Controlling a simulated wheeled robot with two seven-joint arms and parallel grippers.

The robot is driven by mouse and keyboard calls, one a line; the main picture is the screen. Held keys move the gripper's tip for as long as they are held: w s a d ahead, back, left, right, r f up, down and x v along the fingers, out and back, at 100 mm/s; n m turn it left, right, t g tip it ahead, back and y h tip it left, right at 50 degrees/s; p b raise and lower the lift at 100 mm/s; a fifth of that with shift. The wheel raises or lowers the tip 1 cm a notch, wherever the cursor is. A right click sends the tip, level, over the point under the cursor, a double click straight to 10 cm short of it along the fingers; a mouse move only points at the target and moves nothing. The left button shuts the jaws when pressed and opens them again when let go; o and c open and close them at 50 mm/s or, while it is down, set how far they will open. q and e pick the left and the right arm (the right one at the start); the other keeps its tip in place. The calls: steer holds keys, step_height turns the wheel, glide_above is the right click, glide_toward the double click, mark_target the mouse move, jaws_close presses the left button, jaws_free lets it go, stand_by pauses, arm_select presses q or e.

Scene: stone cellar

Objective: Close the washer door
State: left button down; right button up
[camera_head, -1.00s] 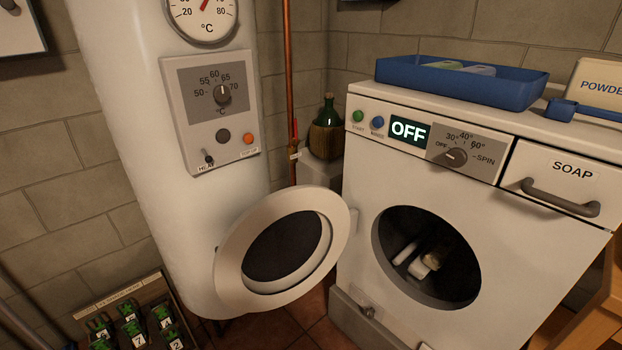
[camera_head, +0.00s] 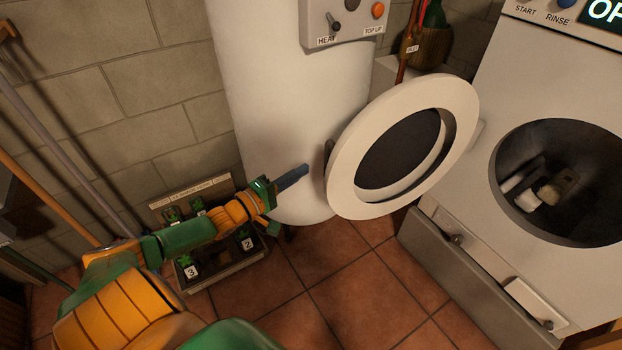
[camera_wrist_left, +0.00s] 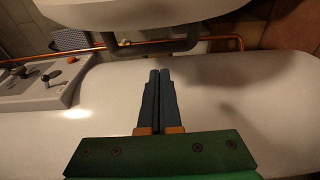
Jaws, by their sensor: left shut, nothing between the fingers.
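The washer door (camera_head: 400,150) is a white ring with dark glass. It stands wide open, to the left of the washer (camera_head: 468,210), whose round opening is uncovered. A dark handle (camera_head: 329,160) shows at the door's left edge. My left gripper (camera_head: 292,177) is just left of that handle, shut and empty, apart from the door. In the left wrist view the shut fingers (camera_wrist_left: 158,78) point toward the handle (camera_wrist_left: 150,46) under the white door edge (camera_wrist_left: 150,14); a gap seems to remain. My right gripper is not in view.
A white boiler (camera_head: 275,110) stands right behind my left gripper and the door. A crate (camera_head: 225,268) of numbered green items sits on the floor below my arm. Pale items (camera_head: 540,190) lie inside the drum. The tiled floor (camera_head: 350,285) before the door is clear.

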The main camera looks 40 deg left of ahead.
arm_select(q)
steer(key=shift+w+d+p, duration=0.2)
steer(key=shift+d+p, duration=0.3)
steer(key=shift+d, duration=0.5)
steer(key=shift+w+d+p, duration=0.15)
steer(key=shift+d+p, duration=0.3)
steer(key=shift+d, duration=0.5)
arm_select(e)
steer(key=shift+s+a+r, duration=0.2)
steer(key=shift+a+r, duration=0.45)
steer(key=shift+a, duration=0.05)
